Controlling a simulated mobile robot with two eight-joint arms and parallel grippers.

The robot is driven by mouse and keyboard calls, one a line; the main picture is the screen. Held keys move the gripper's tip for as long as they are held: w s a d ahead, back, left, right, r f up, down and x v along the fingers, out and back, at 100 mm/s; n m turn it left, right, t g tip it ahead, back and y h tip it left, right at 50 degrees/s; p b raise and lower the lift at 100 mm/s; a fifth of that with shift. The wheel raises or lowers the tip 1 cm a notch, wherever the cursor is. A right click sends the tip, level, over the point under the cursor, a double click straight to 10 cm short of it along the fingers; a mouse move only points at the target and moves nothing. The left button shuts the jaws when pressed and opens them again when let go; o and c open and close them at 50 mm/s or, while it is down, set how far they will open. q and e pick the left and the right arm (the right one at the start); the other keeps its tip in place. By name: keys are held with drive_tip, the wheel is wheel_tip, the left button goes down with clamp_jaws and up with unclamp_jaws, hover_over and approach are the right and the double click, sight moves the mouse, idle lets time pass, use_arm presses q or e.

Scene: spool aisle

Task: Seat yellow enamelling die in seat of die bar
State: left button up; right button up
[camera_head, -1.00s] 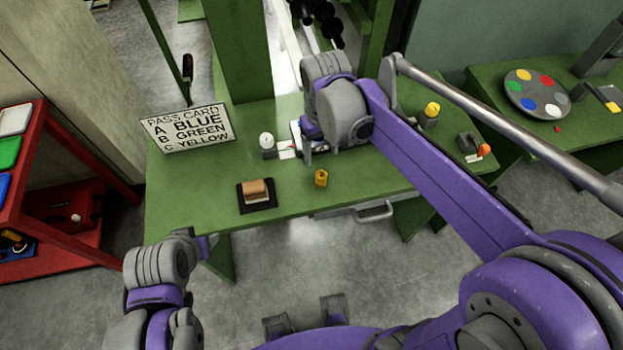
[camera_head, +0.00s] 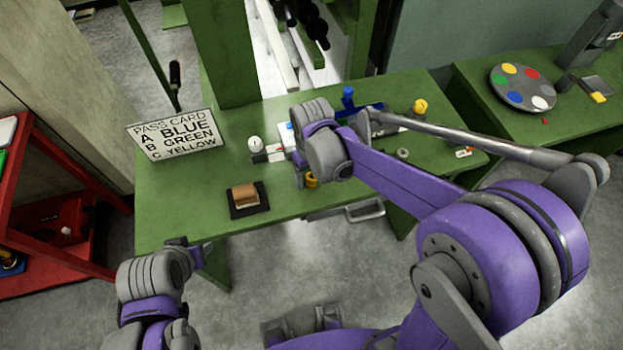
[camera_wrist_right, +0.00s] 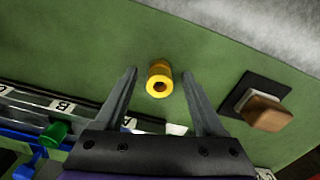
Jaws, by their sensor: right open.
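The yellow enamelling die (camera_wrist_right: 158,82) is a short yellow cylinder with a hole, standing on the green bench. In the right wrist view it lies between the two spread fingers of my right gripper (camera_wrist_right: 160,72), with room on both sides. In the head view my right gripper (camera_head: 305,178) mostly hides the die (camera_head: 312,181). The die bar (camera_wrist_right: 28,118) seems to be the grey strip with letter labels, B among them, at the lower left of the wrist view. Its seats are not clear. My left gripper (camera_head: 195,248) is low at the left, off the bench; its fingers are unclear.
A brown block on a black pad (camera_head: 247,198) sits left of the die. A pass card sign (camera_head: 174,134) stands at the bench's left. A blue upright part (camera_head: 348,100) and a yellow-topped piece (camera_head: 419,107) are behind my right arm. A green part (camera_wrist_right: 55,133) shows near the strip.

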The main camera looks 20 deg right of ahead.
sight(312, 177)
clamp_jaws()
drive_tip(key=shift+r, duration=0.1)
idle(0.3)
wheel_tip(312, 177, up, 10)
drive_tip(key=shift+f+p, duration=0.1)
drive_tip(key=shift+p, duration=0.25)
drive_tip(key=shift+s, duration=0.1)
